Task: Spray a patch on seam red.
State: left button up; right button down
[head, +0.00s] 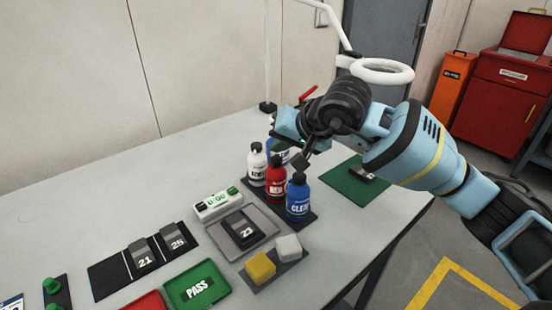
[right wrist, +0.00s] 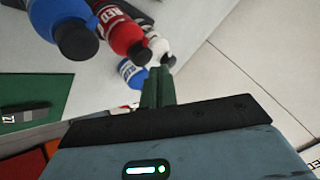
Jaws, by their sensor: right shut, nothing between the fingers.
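A red bottle (head: 276,178) with a dark cap stands between a white bottle (head: 257,163) and a blue bottle (head: 297,197) on a dark mat. The right wrist view shows the red bottle (right wrist: 122,32), the blue one (right wrist: 65,25) and the white one (right wrist: 158,45). A further blue-labelled bottle (right wrist: 132,74) is partly hidden behind my right gripper in the head view. My right gripper (right wrist: 158,87) is shut and empty, close to the bottles. Grey numbered blocks are 23 (head: 242,229), 21 (head: 144,256) and 25 (head: 172,243). No red seam can be made out. My left gripper is out of view.
A timer (head: 216,205) reads 0:00. A yellow sponge (head: 260,267) and a whitish block (head: 288,247) lie in front. A green PASS tray (head: 197,287) and a red tray (head: 147,302) are at the front edge. A green mat (head: 347,187) and lamp (head: 382,71) are to the right.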

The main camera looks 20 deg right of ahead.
aim_at(279, 161)
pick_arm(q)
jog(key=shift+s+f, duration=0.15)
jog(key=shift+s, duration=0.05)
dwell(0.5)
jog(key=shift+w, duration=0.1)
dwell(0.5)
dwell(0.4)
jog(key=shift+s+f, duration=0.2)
pick_arm(e)
jog(key=shift+f, duration=0.45)
pick_arm(q)
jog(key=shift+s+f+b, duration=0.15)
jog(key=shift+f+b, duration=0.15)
jog(key=shift+b, duration=0.2)
pick_arm(e)
jog(key=shift+f, duration=0.5)
dwell(0.3)
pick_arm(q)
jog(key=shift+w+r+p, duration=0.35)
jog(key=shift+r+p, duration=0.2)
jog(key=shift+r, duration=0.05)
pick_arm(e)
jog(key=shift+r, duration=0.9)
